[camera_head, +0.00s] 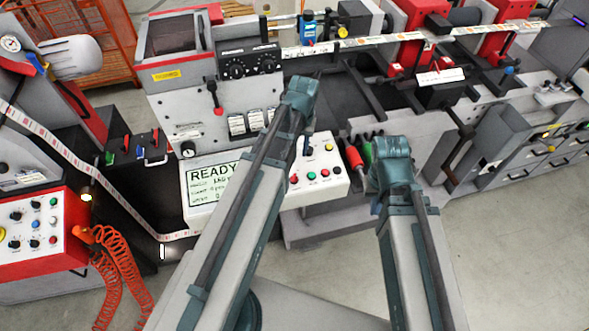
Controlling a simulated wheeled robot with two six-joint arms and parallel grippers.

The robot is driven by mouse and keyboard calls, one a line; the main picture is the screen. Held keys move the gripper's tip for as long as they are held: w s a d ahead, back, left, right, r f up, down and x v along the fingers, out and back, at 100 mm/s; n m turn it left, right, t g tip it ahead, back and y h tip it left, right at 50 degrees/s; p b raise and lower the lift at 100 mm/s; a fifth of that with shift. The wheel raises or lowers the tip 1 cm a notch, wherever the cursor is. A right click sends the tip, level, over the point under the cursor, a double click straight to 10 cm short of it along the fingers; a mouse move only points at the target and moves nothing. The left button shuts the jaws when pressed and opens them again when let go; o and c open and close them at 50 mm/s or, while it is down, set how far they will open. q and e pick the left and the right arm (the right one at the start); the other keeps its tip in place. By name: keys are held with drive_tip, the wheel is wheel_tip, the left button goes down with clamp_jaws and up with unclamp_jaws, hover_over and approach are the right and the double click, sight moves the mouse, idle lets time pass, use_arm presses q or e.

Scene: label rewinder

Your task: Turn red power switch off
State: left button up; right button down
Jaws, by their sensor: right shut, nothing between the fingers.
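Several red controls show, and I cannot tell which is the red power switch. A red-knobbed lever (218,109) stands on the grey front panel of the machine. A red button (294,179) sits on the white button box (325,190) beside the READY screen (208,180), partly behind my left arm. My right arm rises from the bottom right to just right of the button box. My right gripper (376,207) is mostly hidden behind this arm; it is shut and holds nothing visible. My left arm crosses the screen and button box; its gripper is not clearly seen.
A red control box with knobs (38,238) stands at the left, with coiled orange hoses (125,272) beside it. A label strip (345,43) runs along the machine's top. Red and green handles (354,158) stick out near my right arm. The floor (510,270) at lower right is clear.

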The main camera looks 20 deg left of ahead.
sight(294, 177)
use_arm(q)
drive_tip(key=f+b, duration=1.4)
drive_tip(key=shift+s+a, duration=0.1)
drive_tip(key=shift+a, duration=0.3)
drive_tip(key=shift+r, duration=0.1)
clamp_jaws()
